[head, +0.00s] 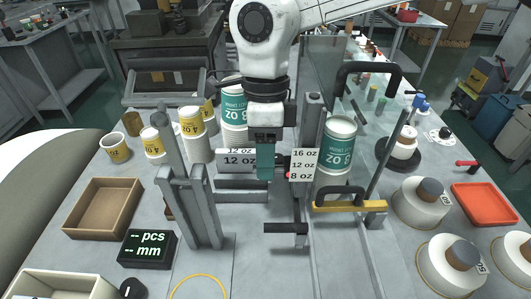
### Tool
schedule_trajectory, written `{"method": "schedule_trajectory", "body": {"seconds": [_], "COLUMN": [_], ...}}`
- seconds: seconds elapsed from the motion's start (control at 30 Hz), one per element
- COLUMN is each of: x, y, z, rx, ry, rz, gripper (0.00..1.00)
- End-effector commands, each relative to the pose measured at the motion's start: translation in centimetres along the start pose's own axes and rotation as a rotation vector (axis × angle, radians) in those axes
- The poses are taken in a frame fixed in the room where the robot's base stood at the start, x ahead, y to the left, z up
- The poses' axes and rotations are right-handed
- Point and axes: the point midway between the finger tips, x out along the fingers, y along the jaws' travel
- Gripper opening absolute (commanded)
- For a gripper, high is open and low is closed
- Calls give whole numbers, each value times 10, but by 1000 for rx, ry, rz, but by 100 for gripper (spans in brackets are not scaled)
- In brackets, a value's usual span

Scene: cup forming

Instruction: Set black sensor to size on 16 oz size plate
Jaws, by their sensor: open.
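The white size plate (304,166) stands upright near the middle, printed 16 oz, 12 oz and 8 oz from top to bottom. A small dark piece with a red spot (287,174), which looks like the black sensor, sits at the plate's left edge, near the lower lines. Its exact level is hard to tell. My gripper (265,177) points down just left of it, with teal fingers in front of a second white plate (238,160) reading 12 oz. It appears empty; the finger gap is not clear from this side. I cannot tell whether it touches the sensor.
Grey posts (203,210) and a yellow bar (350,206) with a black handle flank the plate. Paper cups (192,122) stand at left, a teal cup (338,145) at right. A black display (148,249) shows dashes. A brown tray (103,208) and an orange tray (486,204) lie outward.

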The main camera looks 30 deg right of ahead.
Motion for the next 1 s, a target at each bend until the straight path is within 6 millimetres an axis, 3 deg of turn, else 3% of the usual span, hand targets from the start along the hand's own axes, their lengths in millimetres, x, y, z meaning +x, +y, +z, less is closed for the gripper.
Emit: {"method": "schedule_trajectory", "body": {"seconds": [0.27, 0.7, 1.0], "x": [1, 1, 1], "y": [0, 0, 0], "z": [0, 0, 0], "rx": [-1, -1, 0], "ry": [0, 0, 0], "rz": [0, -1, -1], "gripper": [41, 0, 0]}}
